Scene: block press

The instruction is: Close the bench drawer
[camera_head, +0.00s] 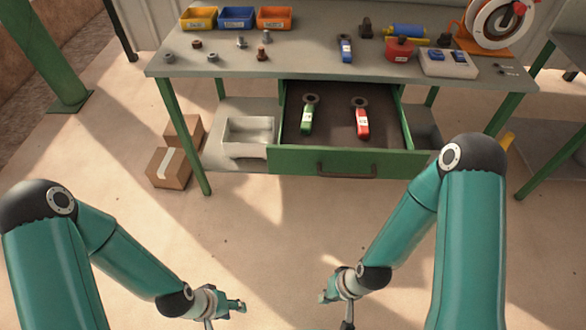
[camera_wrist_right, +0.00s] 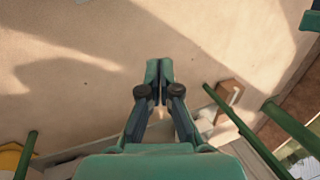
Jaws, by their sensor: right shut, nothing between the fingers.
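The bench drawer (camera_head: 290,160) is pulled out, with its green front panel and dark handle (camera_head: 347,171) facing me. A green tool (camera_head: 307,115) and a red tool (camera_head: 361,118) lie inside it. My left gripper (camera_head: 238,306) hangs over the floor, in front of the bench and left of the handle; its finger opening is too small to tell. My right gripper (camera_head: 325,296) is in front of the drawer, apart from the handle. In the right wrist view its fingers (camera_wrist_right: 159,68) are together, with nothing between them.
The bench top (camera_head: 300,65) holds bins, nuts and bolts, a blue tool (camera_head: 346,49) and a reel (camera_head: 495,20). Cardboard boxes (camera_head: 170,168) stand by the left bench leg. A white tray (camera_head: 245,135) sits on the lower shelf. The floor before the drawer is clear.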

